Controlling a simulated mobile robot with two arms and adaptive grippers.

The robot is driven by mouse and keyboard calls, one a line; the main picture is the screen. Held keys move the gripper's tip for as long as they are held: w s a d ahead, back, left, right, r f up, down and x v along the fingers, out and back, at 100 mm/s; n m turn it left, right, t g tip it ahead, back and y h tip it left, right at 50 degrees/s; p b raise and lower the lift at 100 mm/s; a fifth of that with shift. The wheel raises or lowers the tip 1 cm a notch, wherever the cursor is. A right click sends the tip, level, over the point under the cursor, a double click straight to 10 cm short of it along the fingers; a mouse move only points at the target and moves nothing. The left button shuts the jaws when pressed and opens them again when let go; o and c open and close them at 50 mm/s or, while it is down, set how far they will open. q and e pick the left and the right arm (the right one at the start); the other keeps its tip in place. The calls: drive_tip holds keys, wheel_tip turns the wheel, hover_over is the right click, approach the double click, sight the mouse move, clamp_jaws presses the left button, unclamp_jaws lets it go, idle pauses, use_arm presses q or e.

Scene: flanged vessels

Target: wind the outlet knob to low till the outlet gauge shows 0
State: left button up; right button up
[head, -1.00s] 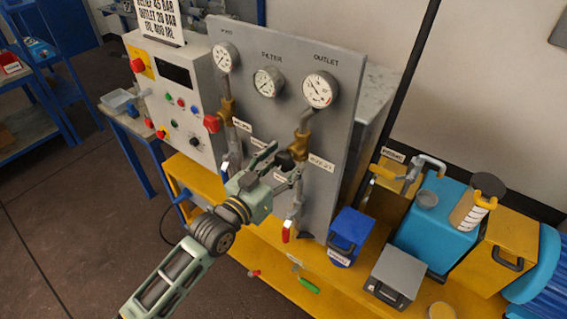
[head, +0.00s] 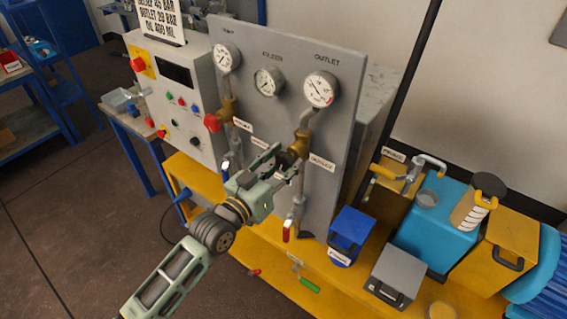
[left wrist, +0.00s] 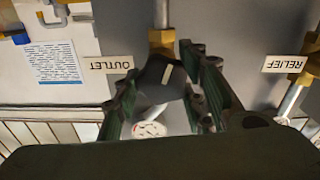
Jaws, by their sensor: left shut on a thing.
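The outlet knob (left wrist: 160,76) is a dark round knob with a pale pointer mark, between my left gripper's fingers in the left wrist view. The OUTLET label (left wrist: 109,64) appears upside down beside it. My left gripper (head: 282,161) is at the grey panel below the outlet gauge, shut on the knob; its fingers partly hide the knob in the head view. The outlet gauge (head: 319,89) is a white dial at the panel's upper right; its dark needle is too small to read exactly. My right gripper is not in view.
Inlet (head: 227,56) and filter (head: 269,81) gauges sit left on the panel (head: 345,110). A red-handled valve (head: 288,232) hangs below the gripper. A blue box (head: 350,236) and grey box (head: 393,274) stand on the yellow bench at right.

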use_arm(q)
drive_tip(key=n, duration=0.5)
drive_tip(key=shift+r, duration=0.1)
drive_tip(key=n, duration=0.4)
drive_tip(key=shift+r+n+p, duration=0.1)
drive_tip(key=shift+n+p, duration=0.25)
drive_tip(key=shift+n, duration=0.05)
drive_tip(key=n, duration=0.4)
drive_tip(key=shift+w+r, duration=0.1)
drive_tip(key=n+p, duration=0.1)
drive_tip(key=n, duration=0.4)
drive_tip(key=shift+a, duration=0.15)
drive_tip(key=n+p, duration=0.1)
drive_tip(key=n, duration=0.3)
drive_tip(key=shift+w+r+n, duration=0.1)
drive_tip(key=shift+n, duration=0.2)
drive_tip(key=n+p, duration=0.1)
drive_tip(key=n, duration=0.3)
drive_tip(key=shift+a+n, duration=0.15)
drive_tip(key=shift+n, duration=0.15)
drive_tip(key=n, duration=0.5)
drive_tip(key=shift+w+f+p, duration=0.1)
drive_tip(key=shift+f+p, duration=0.1)
drive_tip(key=shift+p, duration=0.15)
drive_tip(key=shift+f+n, duration=0.1)
drive_tip(key=shift+n, duration=2.4)
